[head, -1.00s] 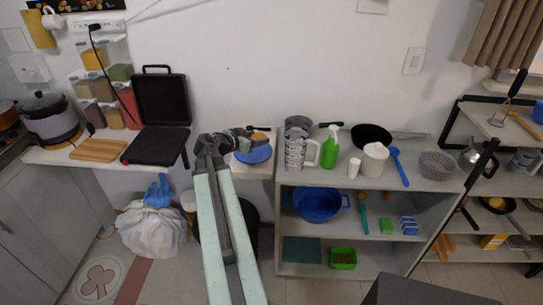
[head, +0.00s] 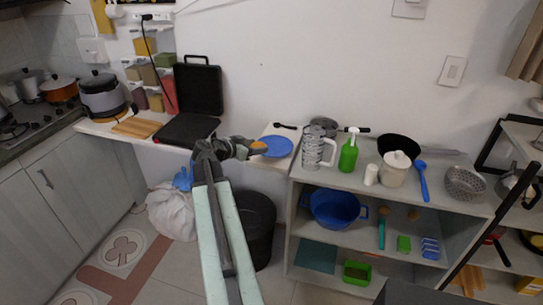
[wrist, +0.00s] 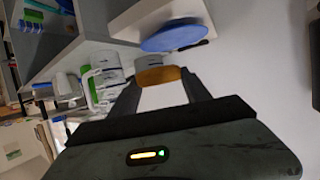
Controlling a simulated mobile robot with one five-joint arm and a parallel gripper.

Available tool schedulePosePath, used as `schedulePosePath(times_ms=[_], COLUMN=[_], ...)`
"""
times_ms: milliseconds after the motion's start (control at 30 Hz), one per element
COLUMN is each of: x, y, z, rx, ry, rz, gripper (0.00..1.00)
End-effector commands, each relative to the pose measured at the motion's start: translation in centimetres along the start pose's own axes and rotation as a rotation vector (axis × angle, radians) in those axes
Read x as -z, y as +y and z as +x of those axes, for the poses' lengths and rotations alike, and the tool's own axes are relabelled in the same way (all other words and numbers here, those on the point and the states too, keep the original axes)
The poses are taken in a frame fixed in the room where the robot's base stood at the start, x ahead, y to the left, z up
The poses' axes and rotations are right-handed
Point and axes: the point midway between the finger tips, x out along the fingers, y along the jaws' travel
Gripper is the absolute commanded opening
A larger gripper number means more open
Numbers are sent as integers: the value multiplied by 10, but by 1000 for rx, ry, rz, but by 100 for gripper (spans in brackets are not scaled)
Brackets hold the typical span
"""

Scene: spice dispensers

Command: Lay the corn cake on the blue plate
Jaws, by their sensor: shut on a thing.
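The corn cake (head: 259,147) is a small orange-brown piece held at the tip of my gripper (head: 253,149). In the wrist view, the cake (wrist: 160,75) sits between the two fingertips, and the gripper is shut on it. The blue plate (head: 280,147) lies on the white shelf, just right of the gripper in the head view. The plate (wrist: 178,36) also shows in the wrist view, beyond the cake and apart from it. The cake's exact height relative to the plate is hard to tell.
Left of the gripper, an open black grill (head: 187,129) stands on the white shelf. A dark bin (head: 258,225) is below.

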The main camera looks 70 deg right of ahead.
Motion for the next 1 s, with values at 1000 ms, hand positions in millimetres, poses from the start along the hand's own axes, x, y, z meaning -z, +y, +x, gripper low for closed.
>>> schedulePosePath(times_ms=[1000], x=[23], y=[-44], z=[138], rx=[5], ry=[2], rz=[-2], gripper=[6])
